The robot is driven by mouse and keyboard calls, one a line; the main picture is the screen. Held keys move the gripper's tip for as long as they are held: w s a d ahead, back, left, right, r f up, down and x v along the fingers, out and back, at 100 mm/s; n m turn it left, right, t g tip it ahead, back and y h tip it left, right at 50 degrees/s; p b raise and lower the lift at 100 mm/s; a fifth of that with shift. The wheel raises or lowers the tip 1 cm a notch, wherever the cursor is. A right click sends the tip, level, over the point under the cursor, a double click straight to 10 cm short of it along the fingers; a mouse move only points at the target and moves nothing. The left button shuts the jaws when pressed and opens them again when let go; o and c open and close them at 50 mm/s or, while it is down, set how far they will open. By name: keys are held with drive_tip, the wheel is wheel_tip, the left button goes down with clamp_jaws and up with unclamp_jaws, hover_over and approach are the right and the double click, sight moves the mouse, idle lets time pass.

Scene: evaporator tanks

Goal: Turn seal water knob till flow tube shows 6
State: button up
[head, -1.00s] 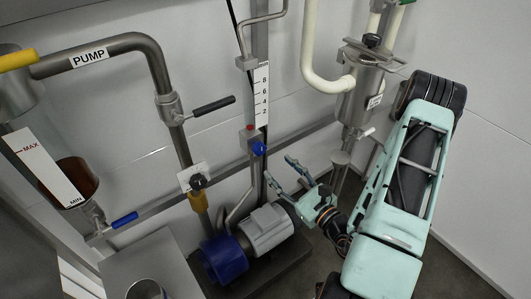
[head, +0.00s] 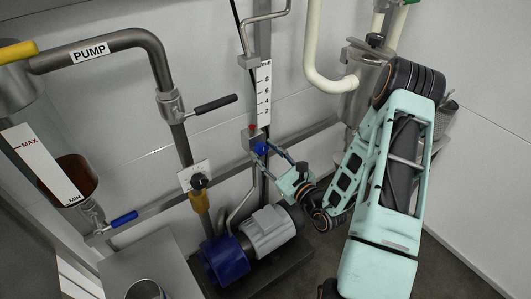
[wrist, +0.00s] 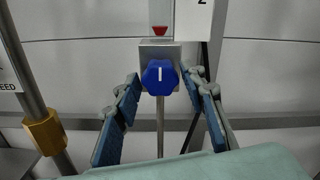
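The blue seal water knob (head: 260,148) sits on a small metal block below the flow tube. In the wrist view the knob (wrist: 160,77) has a white mark pointing straight up. The flow tube scale (head: 264,93) reads 2, 4, 6, 8 upward. A red float (head: 252,127) shows at its bottom, below the 2, and also in the wrist view (wrist: 160,31). My gripper (head: 271,158) is open, its fingers at either side of the knob in the wrist view (wrist: 161,88). I cannot tell whether a finger touches the knob.
A pump motor (head: 268,229) with a blue housing stands below. A black-handled valve (head: 214,104) and a tank with a MAX/MIN scale (head: 40,165) stand further left. A metal vessel (head: 365,75) is behind my arm.

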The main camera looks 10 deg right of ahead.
drive_tip(key=c, duration=0.8)
drive_tip(key=shift+m, duration=0.3)
